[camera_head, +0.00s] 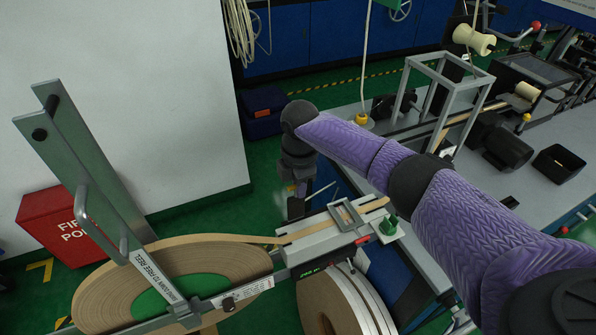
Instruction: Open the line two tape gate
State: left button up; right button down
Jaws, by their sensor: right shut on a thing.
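The tape guide block (318,243) of the payoff stands at lower centre, with tan tape (225,238) running from the big reel (105,285) onto its top. A small grey rectangular frame (346,214) stands on the block; I take it for the tape gate, but cannot tell how far open it is. My right gripper (297,203) points down just behind the block's left half, beside a thin pale rod (323,190). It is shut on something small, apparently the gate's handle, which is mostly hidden. My left gripper is not in view.
A long grey reel arm (90,165) with a handle slants over the reel at left. A red box (62,226) stands behind it. A grey bench (475,180) with a metal frame (437,100) lies at right.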

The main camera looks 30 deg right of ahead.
jog(key=shift+s+r, duration=0.1)
jog(key=shift+r, duration=0.05)
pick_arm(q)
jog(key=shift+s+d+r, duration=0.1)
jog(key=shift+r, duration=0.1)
pick_arm(e)
jog(key=c, duration=0.6)
grip_release()
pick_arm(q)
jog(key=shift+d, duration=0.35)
pick_arm(e)
notch_tip(320, 180, up, 10)
jog(key=shift+s+f+p, duration=0.15)
jog(key=shift+p, duration=0.8)
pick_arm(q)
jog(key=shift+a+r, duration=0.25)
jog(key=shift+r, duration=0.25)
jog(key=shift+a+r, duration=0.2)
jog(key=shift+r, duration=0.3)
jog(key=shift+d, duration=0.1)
